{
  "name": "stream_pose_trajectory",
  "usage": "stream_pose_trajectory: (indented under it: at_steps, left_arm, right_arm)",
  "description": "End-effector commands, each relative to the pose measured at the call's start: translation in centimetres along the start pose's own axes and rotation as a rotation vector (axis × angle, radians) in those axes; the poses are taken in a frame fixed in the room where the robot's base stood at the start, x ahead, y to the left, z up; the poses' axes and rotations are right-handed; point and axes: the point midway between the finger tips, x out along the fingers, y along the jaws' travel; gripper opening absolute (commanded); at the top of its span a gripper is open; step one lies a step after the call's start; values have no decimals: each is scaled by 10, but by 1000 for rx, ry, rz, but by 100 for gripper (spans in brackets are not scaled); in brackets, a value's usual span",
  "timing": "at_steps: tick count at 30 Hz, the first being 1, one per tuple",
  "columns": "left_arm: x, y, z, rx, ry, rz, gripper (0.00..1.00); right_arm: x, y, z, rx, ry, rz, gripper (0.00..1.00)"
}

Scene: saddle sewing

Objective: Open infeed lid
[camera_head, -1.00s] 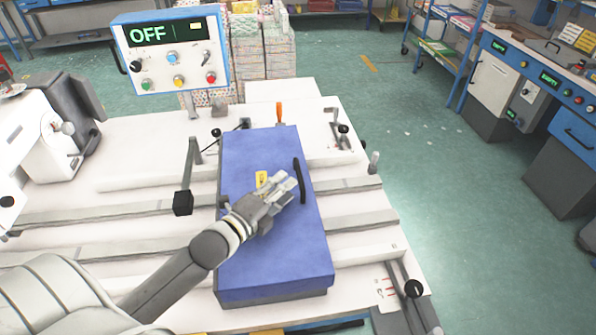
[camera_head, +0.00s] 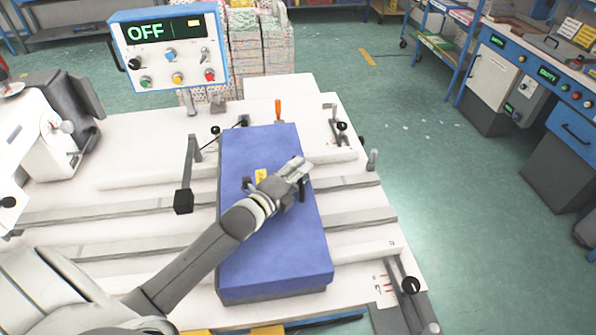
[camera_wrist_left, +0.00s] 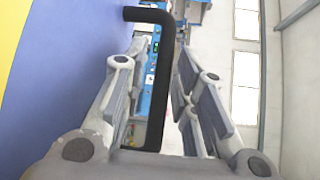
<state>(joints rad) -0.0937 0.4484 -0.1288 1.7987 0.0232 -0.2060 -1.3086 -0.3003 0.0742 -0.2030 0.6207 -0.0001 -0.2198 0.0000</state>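The infeed lid is a long blue cover (camera_head: 275,250), lying closed on the white machine table. A black bar handle (camera_head: 302,194) stands near its right edge and is partly hidden by my left gripper. My left gripper (camera_head: 301,170) reaches over the lid from the left, with its fingertips at the handle. In the left wrist view the black handle (camera_wrist_left: 158,85) runs between the two fingers of the left gripper (camera_wrist_left: 162,70). The fingers are apart, with gaps visible beside the handle. My right gripper is not in view.
A control panel (camera_head: 170,48) reading OFF stands behind the table at the left. A black block on a lever (camera_head: 183,201) sits just left of the lid. An orange-handled part (camera_head: 278,110) stands behind it. Green floor is free right of the table.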

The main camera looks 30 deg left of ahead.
Motion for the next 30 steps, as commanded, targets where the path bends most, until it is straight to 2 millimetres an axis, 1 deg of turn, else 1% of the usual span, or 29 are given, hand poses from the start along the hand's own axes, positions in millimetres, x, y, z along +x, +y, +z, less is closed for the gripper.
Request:
stream_pose_trajectory:
  at_steps: [1, 3, 5, 17, 30]
  left_arm:
    - [0, 0, 0, 0, 0, 0, 16]
    - [0, 0, 0, 0, 0, 0, 7]
    - [0, 0, 0, 0, 0, 0, 0]
    - [-1, -1, 1, -5, 0, -5, 0]
    - [-4, -17, 6, -47, -2, -58, 0]
  right_arm:
    - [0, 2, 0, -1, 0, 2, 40]
    - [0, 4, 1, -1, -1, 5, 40]
    - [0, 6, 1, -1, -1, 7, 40]
    - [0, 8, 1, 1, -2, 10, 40]
    - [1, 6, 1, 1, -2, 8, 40]
